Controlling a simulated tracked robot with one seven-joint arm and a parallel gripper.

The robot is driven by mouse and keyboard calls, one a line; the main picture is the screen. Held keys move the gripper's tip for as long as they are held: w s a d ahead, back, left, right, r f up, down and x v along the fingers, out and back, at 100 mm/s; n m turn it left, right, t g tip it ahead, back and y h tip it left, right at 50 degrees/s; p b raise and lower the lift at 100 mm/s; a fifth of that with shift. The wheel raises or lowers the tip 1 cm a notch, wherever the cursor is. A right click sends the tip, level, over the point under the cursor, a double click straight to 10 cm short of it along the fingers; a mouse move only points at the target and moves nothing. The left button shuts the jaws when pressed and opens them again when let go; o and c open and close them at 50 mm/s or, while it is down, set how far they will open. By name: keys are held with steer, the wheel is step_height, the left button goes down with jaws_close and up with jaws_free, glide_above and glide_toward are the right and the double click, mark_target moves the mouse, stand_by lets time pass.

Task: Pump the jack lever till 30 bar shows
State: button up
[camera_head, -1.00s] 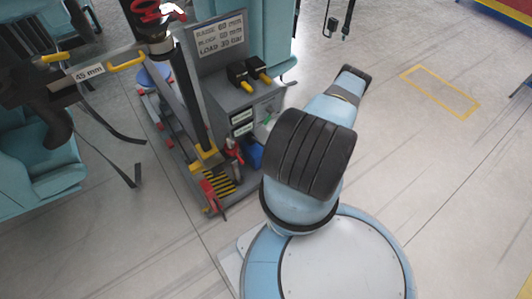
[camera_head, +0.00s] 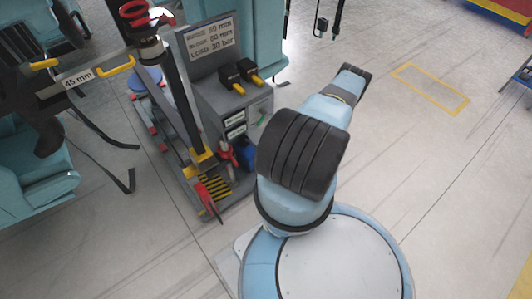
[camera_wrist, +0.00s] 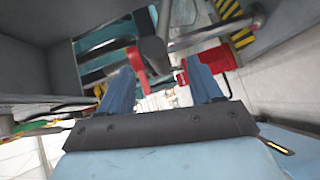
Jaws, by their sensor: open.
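The jack stand (camera_head: 183,100) is left of centre in the head view, with a black upright and a yellow block at its foot. A red bar (camera_head: 208,198) sticks out low at its front; I cannot tell whether it is the jack lever. A sign (camera_head: 210,36) behind it reads "LOAD 30 bar". No pressure reading is legible. My gripper (camera_wrist: 163,88) shows only in the wrist view, open, its two blue fingers apart with nothing visibly held. A red strip (camera_wrist: 136,67) beside a grey rod is just beyond the left finger. A red block (camera_wrist: 211,64) is beyond the right finger.
Two black boxes with yellow ends (camera_head: 239,76) sit on the cart's grey cabinet (camera_head: 230,105). A bar marked "45 mm" (camera_head: 78,79) and teal seats (camera_head: 40,178) are at left. The floor at right is open, with a yellow outlined rectangle (camera_head: 431,89).

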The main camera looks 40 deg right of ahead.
steer(key=v, duration=0.8)
steer(key=shift+d, duration=0.1)
steer(key=shift+c, duration=0.5)
